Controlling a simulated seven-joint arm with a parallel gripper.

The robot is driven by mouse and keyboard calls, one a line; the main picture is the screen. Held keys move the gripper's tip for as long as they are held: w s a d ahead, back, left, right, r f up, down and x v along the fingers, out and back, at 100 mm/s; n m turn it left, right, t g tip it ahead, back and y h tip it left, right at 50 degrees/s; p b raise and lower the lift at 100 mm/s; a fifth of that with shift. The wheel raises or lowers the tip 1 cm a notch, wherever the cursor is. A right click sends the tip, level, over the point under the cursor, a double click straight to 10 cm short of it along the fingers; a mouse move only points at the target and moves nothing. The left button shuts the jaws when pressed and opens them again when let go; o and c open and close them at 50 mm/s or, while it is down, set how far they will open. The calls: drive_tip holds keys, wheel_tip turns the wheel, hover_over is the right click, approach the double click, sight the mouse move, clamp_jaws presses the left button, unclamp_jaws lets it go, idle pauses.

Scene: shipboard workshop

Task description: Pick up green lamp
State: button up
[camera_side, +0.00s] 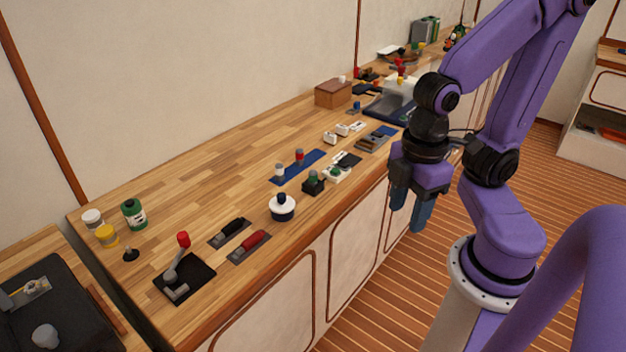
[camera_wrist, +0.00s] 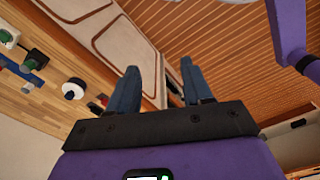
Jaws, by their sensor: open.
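Two small green-topped things sit near the bench's front edge in the side view, and I cannot tell which is the green lamp. One has a dark block-like base (camera_side: 313,183); the other has a pale base (camera_side: 337,173) just behind it to the right. In the wrist view the dark one (camera_wrist: 36,60) and the pale one (camera_wrist: 9,37) show at the far left. My gripper (camera_side: 411,209) is open and empty, fingers down, in front of the bench and apart from both. Its two fingers (camera_wrist: 160,70) show in the wrist view with nothing between them.
A white round thing with a dark knob (camera_side: 282,208) stands left of the dark-based one. A blue mat (camera_side: 300,170) with small items lies behind. A grey-and-wood block (camera_side: 373,139) is to the right. The wooden bench top (camera_side: 200,170) has clear room at the back left.

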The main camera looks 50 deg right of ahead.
wheel_tip(320, 180, up, 5)
drive_tip(key=w+a+f+m+t+y, duration=0.1)
drive_tip(key=w+a+f+m+t, duration=0.15)
drive_tip(key=w, duration=0.65)
drive_tip(key=w+a+f+m+t+y, duration=0.1)
drive_tip(key=w+a+m, duration=0.15)
drive_tip(key=w, duration=0.65)
drive_tip(key=w+d+m+t, duration=0.2)
drive_tip(key=w+t, duration=0.1)
drive_tip(key=w, duration=0.5)
drive_tip(key=w+d+m+t, duration=0.2)
drive_tip(key=w+t, duration=0.2)
drive_tip(key=w, duration=0.4)
drive_tip(key=s+d+r+m+t+h, duration=0.3)
drive_tip(key=s+d+m+t+h, duration=0.5)
drive_tip(key=d, duration=0.6)
drive_tip(key=n+g+y, duration=0.1)
approach(315, 176)
drive_tip(key=x, duration=0.3)
drive_tip(key=shift+w+d+r, duration=0.15)
drive_tip(key=shift+w+r, duration=0.05)
drive_tip(key=shift+w, duration=0.15)
drive_tip(key=shift+x, duration=3.7)
drive_tip(key=shift+f, duration=0.15)
clamp_jaws()
